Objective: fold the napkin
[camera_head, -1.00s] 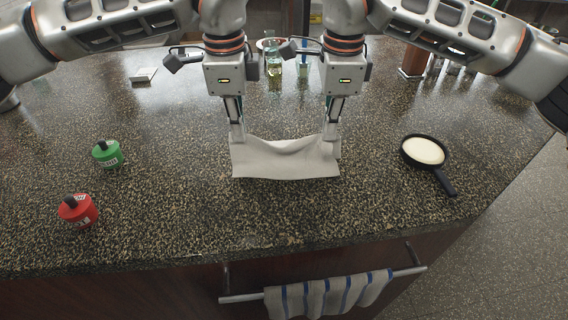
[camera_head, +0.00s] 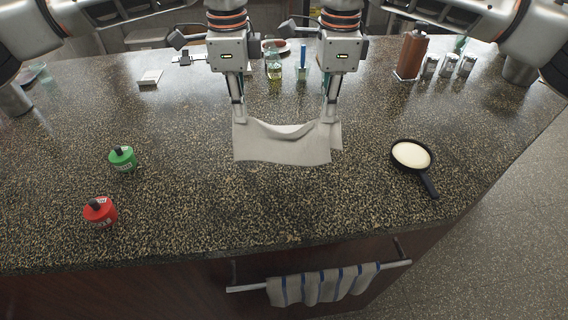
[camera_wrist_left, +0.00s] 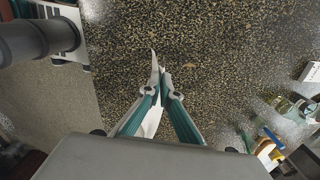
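The pale grey napkin (camera_head: 285,148) lies on the speckled counter in the middle of the head view. Its near edge is fairly straight; its far edge sags between my grippers. A strip of a second layer shows along its right side. My left gripper (camera_head: 240,119) is shut on the napkin's far left corner, and my right gripper (camera_head: 330,119) is shut on its far right corner. In the left wrist view my left gripper (camera_wrist_left: 161,78) has its fingertips together, with white cloth of the napkin (camera_wrist_left: 152,121) beside and below them. How the layers lie underneath is hidden.
A black pan (camera_head: 427,182) with pale contents sits on the right. Bottles and shakers (camera_head: 448,66) stand at the back right. A striped towel (camera_head: 322,286) hangs on the front rail. The counter around the napkin is clear.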

